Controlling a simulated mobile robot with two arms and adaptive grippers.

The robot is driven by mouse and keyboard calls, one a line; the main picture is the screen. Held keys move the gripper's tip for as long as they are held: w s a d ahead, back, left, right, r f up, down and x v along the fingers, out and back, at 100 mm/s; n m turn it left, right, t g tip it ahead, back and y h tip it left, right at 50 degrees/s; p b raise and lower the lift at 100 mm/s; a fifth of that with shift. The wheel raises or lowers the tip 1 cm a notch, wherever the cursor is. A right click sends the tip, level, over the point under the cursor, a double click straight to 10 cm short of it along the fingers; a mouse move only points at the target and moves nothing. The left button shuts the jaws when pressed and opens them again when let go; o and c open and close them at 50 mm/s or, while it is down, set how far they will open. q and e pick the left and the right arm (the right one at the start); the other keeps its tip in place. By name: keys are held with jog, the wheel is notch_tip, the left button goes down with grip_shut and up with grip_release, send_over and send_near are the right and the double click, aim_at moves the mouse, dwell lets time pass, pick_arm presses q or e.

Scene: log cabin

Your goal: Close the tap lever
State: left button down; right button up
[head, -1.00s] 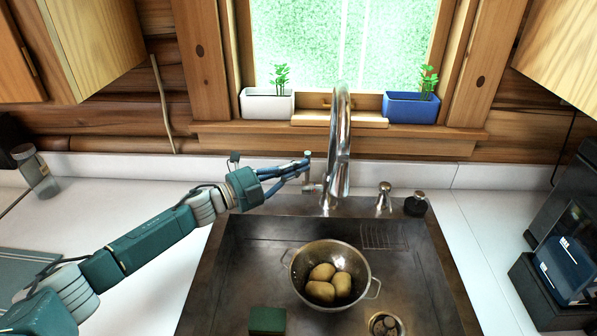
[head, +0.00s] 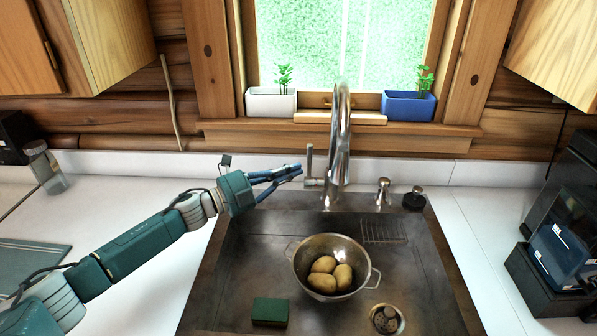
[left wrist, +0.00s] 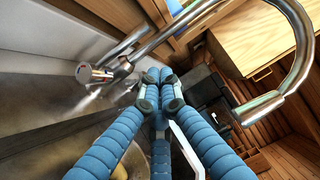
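The chrome tap (head: 341,135) stands upright behind the sink with its tall curved spout. Its tap lever (head: 309,160) points up from the hub on the left side of the tap's base. The lever also shows as a thin rod in the left wrist view (left wrist: 124,46). My left gripper (head: 298,170) is just left of the lever, with a small gap seen between them in the head view. Its blue fingers are together at the tips (left wrist: 160,91) with nothing between them. My right gripper is out of view.
The steel sink (head: 250,255) holds a colander (head: 327,290) with potatoes and a green sponge (head: 270,312). A soap dispenser (head: 383,191) and a black-topped fitting (head: 414,199) stand right of the tap. Planters line the windowsill behind.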

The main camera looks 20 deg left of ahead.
aim_at(309, 166)
pick_arm(q)
jog(key=f+b+v, duration=0.1)
jog(key=b+v, duration=0.2)
jog(key=v, duration=0.4)
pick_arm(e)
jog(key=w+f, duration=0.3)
pick_arm(q)
jog(key=s+d+n+t+y+p, duration=0.2)
jog(key=d+n+t+y+p, duration=0.1)
jog(key=d+n+y+p, duration=0.25)
jog(key=shift+y, duration=0.65)
jog(key=x, duration=0.4)
jog(key=a+p+x, duration=0.1)
jog(key=x, duration=0.3)
jog(key=p+x, duration=0.1)
jog(key=x, duration=0.3)
jog(key=shift+w+a+r, duration=0.15)
jog(key=shift+w+a, duration=0.1)
jog(key=shift+w, duration=0.1)
jog(key=shift+w+a, duration=0.3)
jog(key=shift+w, duration=0.2)
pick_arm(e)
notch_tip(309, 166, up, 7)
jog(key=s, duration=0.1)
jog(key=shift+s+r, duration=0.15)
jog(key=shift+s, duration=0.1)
